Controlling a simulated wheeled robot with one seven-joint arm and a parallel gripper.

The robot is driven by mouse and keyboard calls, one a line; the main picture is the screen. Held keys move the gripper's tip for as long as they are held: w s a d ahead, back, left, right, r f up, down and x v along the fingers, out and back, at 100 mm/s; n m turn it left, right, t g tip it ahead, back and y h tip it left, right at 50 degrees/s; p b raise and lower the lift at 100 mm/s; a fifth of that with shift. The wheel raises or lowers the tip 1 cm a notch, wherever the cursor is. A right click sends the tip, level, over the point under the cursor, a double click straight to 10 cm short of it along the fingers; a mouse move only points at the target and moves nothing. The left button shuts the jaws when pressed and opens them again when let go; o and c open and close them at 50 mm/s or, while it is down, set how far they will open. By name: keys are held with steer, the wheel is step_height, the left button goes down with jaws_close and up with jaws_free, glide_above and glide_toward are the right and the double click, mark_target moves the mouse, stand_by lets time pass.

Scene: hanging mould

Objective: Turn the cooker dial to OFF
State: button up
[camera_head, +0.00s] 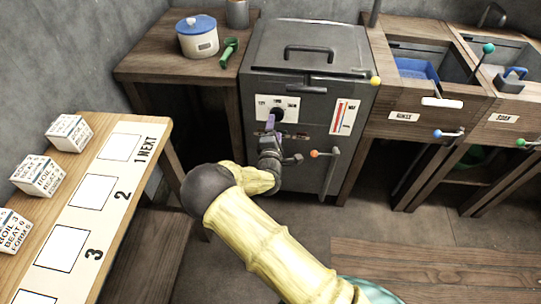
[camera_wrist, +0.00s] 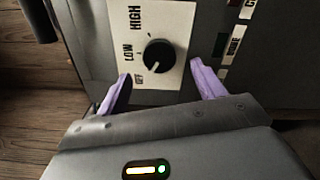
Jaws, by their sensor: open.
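The cooker dial (camera_wrist: 158,53) is a round black knob on a white plate (camera_wrist: 176,18) marked HIGH, LOW and OFF. A small pale mark on its lower left side seems to face between LOW and OFF; I cannot tell exactly. In the head view the dial (camera_head: 277,113) sits on the front of the dark grey cooker (camera_head: 301,65), close behind my gripper (camera_head: 269,125). In the wrist view my gripper (camera_wrist: 160,76) is open, its purple fingers apart, one on each side of the dial's lower end. I see no contact with the knob.
An orange-tipped lever (camera_head: 315,153) and a red gauge (camera_head: 343,117) are on the cooker front, right of my gripper. A yellow-tipped lever (camera_head: 375,81) is at its upper right. A wooden counter (camera_head: 165,68) adjoins left, sink units (camera_head: 417,125) right.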

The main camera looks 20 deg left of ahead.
steer(key=p+v, duration=0.1)
steer(key=v, duration=1.1)
steer(key=shift+s, duration=0.4)
steer(key=w+d+m+g+h, duration=0.2)
steer(key=d+m+g+h, duration=0.15)
steer(key=d+m, duration=0.4)
steer(key=w+d+m+g+h, duration=0.2)
steer(key=d+m+g, duration=0.35)
steer(key=d, duration=0.35)
steer(key=s+d+r+m+g+y, duration=0.1)
steer(key=s+d+r+m+g, duration=0.2)
steer(key=s+d+r+m, duration=0.35)
steer(key=s+d+r+m+g, duration=0.35)
steer(key=s+d+r, duration=0.45)
steer(key=d, duration=0.4)
step_height(320, 180, up, 25)
steer(key=s+m+p, duration=0.1)
steer(key=p, duration=2.5)
steer(key=shift+s+t, duration=0.3)
steer(key=shift+t, duration=0.05)
